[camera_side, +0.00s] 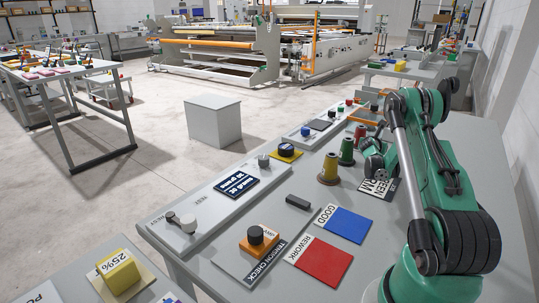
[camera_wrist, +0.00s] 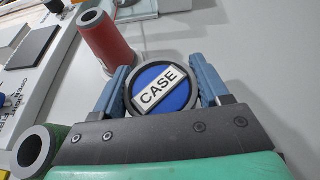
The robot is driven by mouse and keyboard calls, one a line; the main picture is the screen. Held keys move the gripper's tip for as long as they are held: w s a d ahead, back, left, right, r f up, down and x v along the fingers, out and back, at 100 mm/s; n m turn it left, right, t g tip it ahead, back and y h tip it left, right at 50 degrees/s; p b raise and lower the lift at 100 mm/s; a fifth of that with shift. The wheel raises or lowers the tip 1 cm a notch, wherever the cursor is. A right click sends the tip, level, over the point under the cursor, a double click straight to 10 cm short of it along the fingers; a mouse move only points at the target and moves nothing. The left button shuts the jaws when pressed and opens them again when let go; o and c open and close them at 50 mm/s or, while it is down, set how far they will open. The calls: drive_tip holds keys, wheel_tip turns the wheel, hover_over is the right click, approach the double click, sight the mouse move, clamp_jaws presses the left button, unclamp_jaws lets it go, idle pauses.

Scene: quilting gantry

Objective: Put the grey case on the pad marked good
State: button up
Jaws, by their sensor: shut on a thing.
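The grey case (camera_wrist: 190,96) is round, with a grey rim, a blue face and a white label reading CASE. In the wrist view it sits between the two blue fingers of my gripper (camera_wrist: 163,86), which are shut on its sides. In the side view my gripper (camera_side: 376,163) is beyond the pads, beside the thread cones and above a partly hidden lettered plate (camera_side: 376,190); the case is hard to make out there. The blue pad (camera_side: 349,225) lies bare on the table with the label GOOD (camera_side: 326,215) at its left edge.
A bare red pad (camera_side: 319,262) marked REWORK lies in front of the blue pad. An orange block with a black knob (camera_side: 257,240) stands left of it. A dark bar (camera_side: 298,202) lies near GOOD. Yellow, green and red cones (camera_side: 329,169) stand left of my gripper.

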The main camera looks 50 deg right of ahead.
drive_tip(key=shift+f, duration=1.65)
drive_tip(key=shift+f, duration=0.15)
drive_tip(key=o, duration=1.4)
drive_tip(key=shift+r, duration=0.2)
drive_tip(key=v, duration=0.7)
drive_tip(key=shift+a+r, duration=0.15)
drive_tip(key=shift+a, duration=0.1)
